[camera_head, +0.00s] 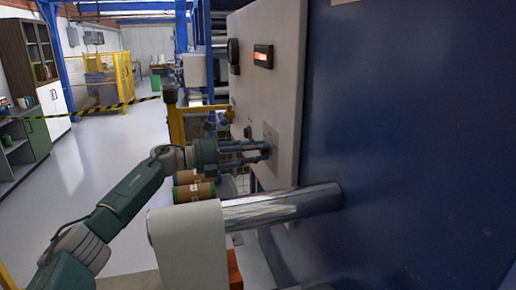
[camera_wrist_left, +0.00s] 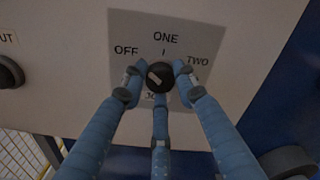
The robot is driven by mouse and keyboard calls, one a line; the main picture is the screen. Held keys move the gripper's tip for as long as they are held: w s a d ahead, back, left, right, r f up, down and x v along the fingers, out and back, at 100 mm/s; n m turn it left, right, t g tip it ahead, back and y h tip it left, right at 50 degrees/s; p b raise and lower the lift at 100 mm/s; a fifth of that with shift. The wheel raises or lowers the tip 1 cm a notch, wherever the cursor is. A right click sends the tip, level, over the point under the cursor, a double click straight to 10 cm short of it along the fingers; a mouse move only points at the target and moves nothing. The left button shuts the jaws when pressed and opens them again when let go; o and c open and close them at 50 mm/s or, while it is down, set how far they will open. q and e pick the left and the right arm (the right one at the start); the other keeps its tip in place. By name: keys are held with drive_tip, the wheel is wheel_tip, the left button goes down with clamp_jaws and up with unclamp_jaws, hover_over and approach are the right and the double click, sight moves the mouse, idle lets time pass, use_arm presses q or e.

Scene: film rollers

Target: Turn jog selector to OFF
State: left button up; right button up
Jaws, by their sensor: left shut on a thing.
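The jog selector (camera_wrist_left: 158,76) is a round black knob on a grey label plate (camera_wrist_left: 190,30) in the left wrist view. The plate reads OFF at the left, ONE at the top and TWO at the right. A pale mark on the knob sits left of its middle and seems to slant to the upper left, toward OFF; its exact angle is hard to tell. My left gripper (camera_head: 266,148) reaches the white panel from the left, its three fingers shut around the knob. The fingers partly hide the lettering below it. My right gripper is out of view.
A blue machine wall (camera_head: 420,130) fills the right.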

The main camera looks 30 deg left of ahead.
use_arm(q)
drive_tip(key=shift+a+r+n, duration=0.2)
drive_tip(key=shift+r+n, duration=0.2)
drive_tip(key=shift+n, duration=0.3)
drive_tip(key=o, duration=1)
drive_tip(key=shift+c, duration=0.2)
drive_tip(key=shift+o, duration=0.9)
drive_tip(key=shift+f, duration=0.2)
drive_tip(key=v, duration=1.2)
